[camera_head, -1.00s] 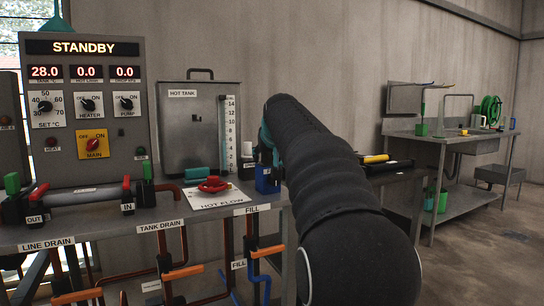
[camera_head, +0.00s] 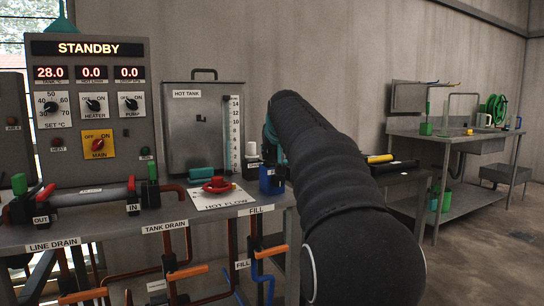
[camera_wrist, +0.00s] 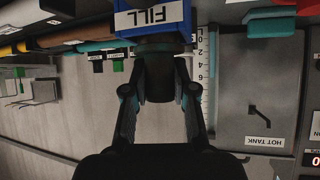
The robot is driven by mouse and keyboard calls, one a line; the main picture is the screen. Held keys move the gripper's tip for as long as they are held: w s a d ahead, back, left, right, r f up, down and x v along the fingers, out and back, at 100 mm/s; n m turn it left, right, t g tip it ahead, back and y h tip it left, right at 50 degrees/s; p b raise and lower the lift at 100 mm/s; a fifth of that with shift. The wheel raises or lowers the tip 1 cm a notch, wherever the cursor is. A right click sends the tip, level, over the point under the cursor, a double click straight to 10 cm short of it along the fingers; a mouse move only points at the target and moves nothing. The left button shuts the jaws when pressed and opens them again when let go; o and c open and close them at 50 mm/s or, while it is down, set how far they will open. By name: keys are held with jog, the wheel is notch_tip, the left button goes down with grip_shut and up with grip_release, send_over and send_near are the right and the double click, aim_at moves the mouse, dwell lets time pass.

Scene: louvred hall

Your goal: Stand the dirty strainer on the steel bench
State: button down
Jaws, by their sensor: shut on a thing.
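In the head view my arm hides most of my gripper and the cylinder. The blue block (camera_head: 268,184) shows just left of my arm, at the bench's right end. A steel bench with a sink (camera_head: 428,133) stands at the far right.
The near bench (camera_head: 95,232) carries a red valve (camera_head: 218,185), pipes and the hot tank (camera_head: 188,140). A control panel (camera_head: 90,75) stands at left. A dark table (camera_head: 408,177) with a yellow-handled tool (camera_head: 379,158) lies right of my arm. Floor is open at lower right.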

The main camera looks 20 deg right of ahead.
notch_tip(320, 180, up, 2)
jog(key=shift+r+p, duration=0.15)
jog(key=shift+p, duration=0.45)
jog(key=shift+w+r, duration=0.1)
jog(key=shift+r, duration=4.7)
jog(key=shift+s+f, duration=0.1)
jog(key=shift+s, duration=0.1)
